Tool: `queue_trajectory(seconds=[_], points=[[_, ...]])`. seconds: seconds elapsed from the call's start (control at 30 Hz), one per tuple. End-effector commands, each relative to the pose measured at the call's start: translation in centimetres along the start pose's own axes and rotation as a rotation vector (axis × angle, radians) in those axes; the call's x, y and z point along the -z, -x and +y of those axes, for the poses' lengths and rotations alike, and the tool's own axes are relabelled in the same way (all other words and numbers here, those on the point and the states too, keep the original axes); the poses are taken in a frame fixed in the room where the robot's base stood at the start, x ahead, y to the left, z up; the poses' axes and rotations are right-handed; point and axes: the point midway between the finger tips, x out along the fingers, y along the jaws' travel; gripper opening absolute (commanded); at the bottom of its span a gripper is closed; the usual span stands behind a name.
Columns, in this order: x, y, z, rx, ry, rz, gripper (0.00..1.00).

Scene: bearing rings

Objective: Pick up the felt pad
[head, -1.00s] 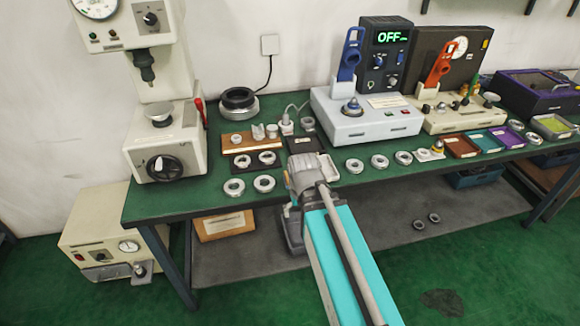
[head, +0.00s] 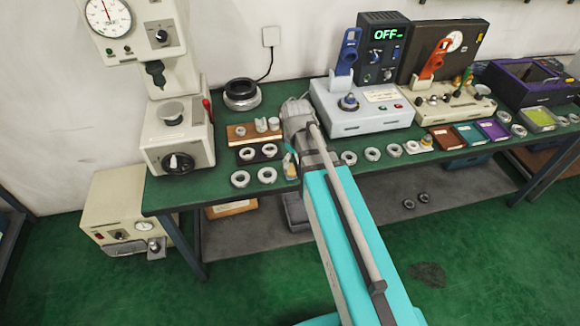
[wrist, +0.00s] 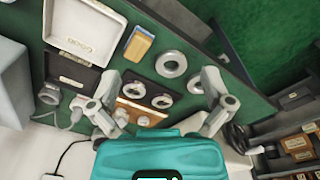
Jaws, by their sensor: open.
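I cannot tell for certain which item is the felt pad. A small yellow-and-blue block (wrist: 139,44) lies flat on the green bench in the wrist view, beside a loose ring and the white tray. It shows partly beside my arm in the head view (head: 290,170). A dark flat plate (wrist: 148,89) with two rings on it lies nearer, and it also shows in the head view (head: 243,160). My gripper (wrist: 160,84) is open and empty, its fingers spread over the area of the dark plate. In the head view my arm hides part of the bench.
A brown block (head: 238,137) with metal pieces stands behind the dark plate. Loose rings (head: 240,179) lie along the front edge. The open white tray (wrist: 88,28) and a dark tray (wrist: 72,72) lie close by. A grey instrument (head: 362,118) stands right, a press (head: 176,140) left.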

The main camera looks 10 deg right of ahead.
Motion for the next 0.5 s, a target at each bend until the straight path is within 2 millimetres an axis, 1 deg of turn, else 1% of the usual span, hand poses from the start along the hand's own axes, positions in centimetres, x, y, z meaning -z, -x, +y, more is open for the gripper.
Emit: queue_trajectory(seconds=[0.03,0.1,0.3,0.5], points=[[0.9,0.1,0.6,0.002,0.07,-0.003,1.0],[1.6,0.1,1.1,0.006,0.178,-0.006,1.0],[3.7,0.0,2.6,0.018,0.492,-0.014,1.0],[5.3,-0.1,3.7,0.03,0.751,-0.018,1.0]])
